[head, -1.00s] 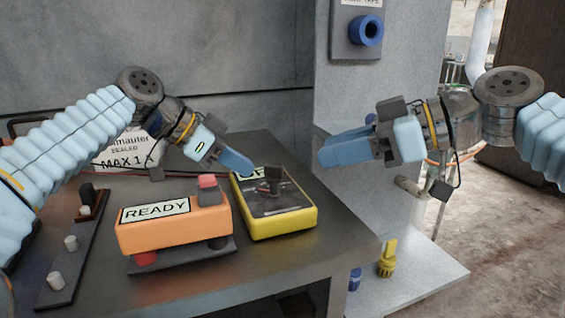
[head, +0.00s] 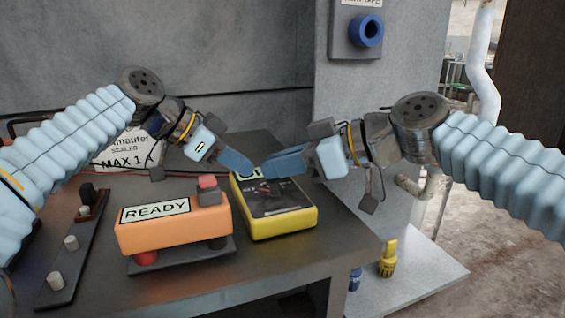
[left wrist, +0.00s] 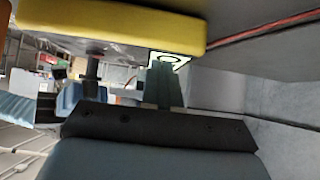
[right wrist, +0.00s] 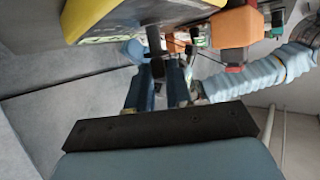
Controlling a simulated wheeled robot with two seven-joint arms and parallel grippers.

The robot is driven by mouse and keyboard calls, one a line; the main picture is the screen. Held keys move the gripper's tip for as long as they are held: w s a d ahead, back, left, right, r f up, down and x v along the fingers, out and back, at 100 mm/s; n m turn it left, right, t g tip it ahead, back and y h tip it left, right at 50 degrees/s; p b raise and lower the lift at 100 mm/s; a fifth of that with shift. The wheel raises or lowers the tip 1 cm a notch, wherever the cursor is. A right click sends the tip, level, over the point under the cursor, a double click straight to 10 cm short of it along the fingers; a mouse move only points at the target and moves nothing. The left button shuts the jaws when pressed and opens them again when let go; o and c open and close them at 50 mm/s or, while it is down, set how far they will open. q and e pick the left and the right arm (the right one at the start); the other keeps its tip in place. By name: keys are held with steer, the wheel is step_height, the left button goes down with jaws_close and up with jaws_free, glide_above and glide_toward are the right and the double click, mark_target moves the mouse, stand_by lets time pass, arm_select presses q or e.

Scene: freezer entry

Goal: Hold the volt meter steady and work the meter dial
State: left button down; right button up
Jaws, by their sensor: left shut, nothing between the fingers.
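The yellow volt meter (head: 284,222) lies on the table, dark face up, with a pale label at its far end. Its dark dial is hidden by my right gripper in the head view but shows in the right wrist view (right wrist: 154,40) and left wrist view (left wrist: 92,68). My left gripper (head: 252,168) is shut and empty at the meter's far end, by the label; contact is unclear. My right gripper (head: 268,166) is over the meter, its fingers apart, with the dial at the gap between the fingertips. I cannot see a firm grip.
An orange box (head: 172,230) marked READY, with a red button on top, stands left of the meter. A dark strip with knobs (head: 72,245) lies farther left. A white sign (head: 125,150) stands behind. The table's right edge is close to the meter.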

arm_select(q)
steer(key=shift+w+a+f, duration=0.1)
steer(key=shift+f, duration=0.35)
arm_select(e)
jaws_close()
steer(key=shift+s+m+t+h, duration=0.1)
steer(key=shift+m+t+h, duration=0.3)
steer(key=shift+m+t, duration=0.2)
steer(key=m+t+h, duration=0.2)
steer(key=m+t, duration=0.1)
steer(key=shift+s+a+f, duration=0.1)
steer(key=shift+s+a, duration=0.05)
arm_select(q)
steer(key=shift+r, duration=0.1)
arm_select(e)
steer(key=m+t+h, duration=0.2)
steer(key=m+h, duration=0.1)
steer(key=m+t+h, duration=0.1)
steer(key=shift+s+a+f+m+h, duration=0.2)
steer(key=shift+a+m+h, duration=0.1)
steer(key=shift+a+m, duration=0.1)
steer(key=shift+m+h, duration=0.3)
steer(key=shift+r+t, duration=0.1)
steer(key=shift+t, duration=0.2)
